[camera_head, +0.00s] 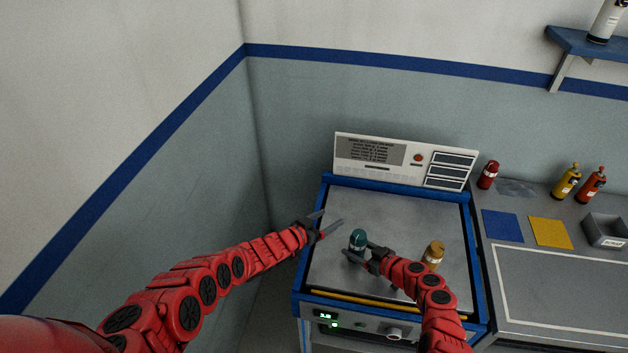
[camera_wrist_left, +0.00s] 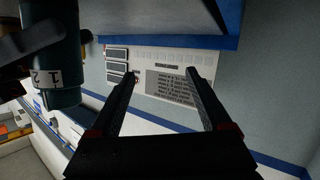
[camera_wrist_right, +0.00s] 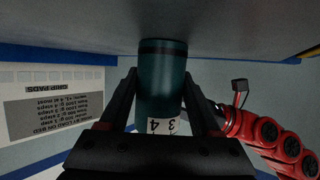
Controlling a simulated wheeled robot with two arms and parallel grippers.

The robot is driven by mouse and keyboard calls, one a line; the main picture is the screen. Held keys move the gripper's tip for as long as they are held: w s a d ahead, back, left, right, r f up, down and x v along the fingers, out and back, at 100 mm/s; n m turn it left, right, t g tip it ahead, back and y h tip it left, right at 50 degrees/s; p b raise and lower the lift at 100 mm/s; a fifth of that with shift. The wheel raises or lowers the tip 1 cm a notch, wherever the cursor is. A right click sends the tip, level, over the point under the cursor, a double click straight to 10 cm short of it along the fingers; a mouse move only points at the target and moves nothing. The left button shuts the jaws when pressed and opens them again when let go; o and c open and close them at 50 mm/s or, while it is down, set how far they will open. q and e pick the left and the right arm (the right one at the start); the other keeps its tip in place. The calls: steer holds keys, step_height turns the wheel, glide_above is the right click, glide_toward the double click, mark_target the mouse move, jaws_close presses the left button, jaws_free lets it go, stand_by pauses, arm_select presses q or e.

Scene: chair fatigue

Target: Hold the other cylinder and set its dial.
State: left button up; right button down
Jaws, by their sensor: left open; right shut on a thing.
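A teal cylinder (camera_head: 357,240) stands at the middle of the grey bench top. My right gripper (camera_head: 366,252) is shut on it. In the right wrist view the teal cylinder (camera_wrist_right: 162,85) sits between the fingers, and a white band with the digits 3 and 4 shows at one end. In the left wrist view its band (camera_wrist_left: 47,78) shows 1 and 2. My left gripper (camera_head: 327,222) is open and empty, to the left of the teal cylinder and apart from it. A yellow-orange cylinder (camera_head: 433,253) stands to the right, partly behind my right arm.
A panel (camera_head: 370,153) with printed text, a red button and several slots stands at the back of the bench. The bench's back area is clear.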

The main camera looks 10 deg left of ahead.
arm_select(q)
steer(key=w+a+r+n+y, duration=0.3)
steer(key=w+n+y, duration=0.1)
steer(key=n, duration=0.3)
steer(key=w+a+r+n+g+y, duration=0.1)
steer(key=w+a+r+n+y, duration=0.2)
steer(key=n, duration=0.5)
steer(key=shift+w+r+n+y, duration=0.3)
steer(key=shift+w+r+y, duration=0.2)
steer(key=shift+w+y, duration=0.6)
steer(key=shift+w, duration=0.1)
arm_select(e)
jaws_free()
